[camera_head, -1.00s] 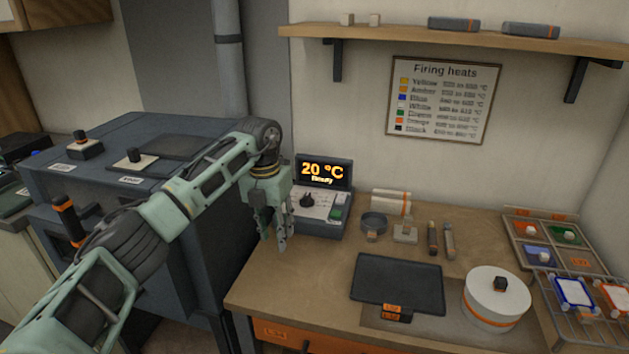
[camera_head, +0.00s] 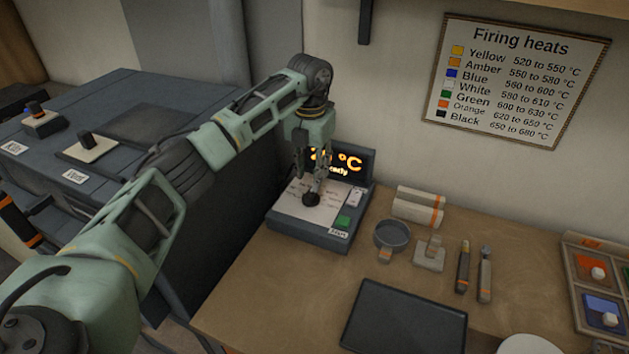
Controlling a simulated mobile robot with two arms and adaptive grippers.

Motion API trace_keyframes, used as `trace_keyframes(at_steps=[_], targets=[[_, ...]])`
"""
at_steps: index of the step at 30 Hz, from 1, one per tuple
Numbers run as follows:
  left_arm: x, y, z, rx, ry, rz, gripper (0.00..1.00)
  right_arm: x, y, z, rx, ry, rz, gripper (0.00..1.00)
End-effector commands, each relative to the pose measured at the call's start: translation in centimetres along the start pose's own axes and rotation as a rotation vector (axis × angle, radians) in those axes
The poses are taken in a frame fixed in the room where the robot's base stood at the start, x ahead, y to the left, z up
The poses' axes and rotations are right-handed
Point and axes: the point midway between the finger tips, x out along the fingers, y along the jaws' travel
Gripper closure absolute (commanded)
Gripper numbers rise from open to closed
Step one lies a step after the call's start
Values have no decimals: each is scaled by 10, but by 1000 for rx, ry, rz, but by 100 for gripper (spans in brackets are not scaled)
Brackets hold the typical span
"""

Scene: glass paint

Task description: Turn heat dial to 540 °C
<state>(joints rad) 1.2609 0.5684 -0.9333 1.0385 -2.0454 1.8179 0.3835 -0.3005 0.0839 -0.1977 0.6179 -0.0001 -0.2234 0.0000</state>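The heat controller (camera_head: 311,236) is a dark box on the bench's left end, with a white sloped panel. Its black heat dial (camera_head: 311,199) is on that panel. Its orange display (camera_head: 346,161) is partly hidden by my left gripper; "°C" shows, the number does not read fully. My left gripper (camera_head: 313,187) points down with its fingertips right at the dial's top. Whether the fingers are closed on the dial I cannot tell. A green button (camera_head: 343,222) and a white switch (camera_head: 355,197) are on the panel's right. My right gripper is not in view.
A dark kiln (camera_head: 120,120) with two knobs stands left of the bench. A dark tray (camera_head: 405,318) is in front. The firing heats chart (camera_head: 515,85) hangs behind.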

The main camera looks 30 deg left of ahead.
Motion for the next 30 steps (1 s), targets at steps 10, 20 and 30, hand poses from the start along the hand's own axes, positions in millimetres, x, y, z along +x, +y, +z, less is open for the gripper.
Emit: trace_keyframes(at_steps=[10, 20, 30], targets=[[48, -1, -1, 0, 2, -1, 67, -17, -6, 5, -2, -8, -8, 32], [56, 0, 0, 1, -1, -1, 67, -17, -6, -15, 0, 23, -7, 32], [55, 0, 0, 1, 0, -1, 94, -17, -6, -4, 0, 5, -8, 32]])
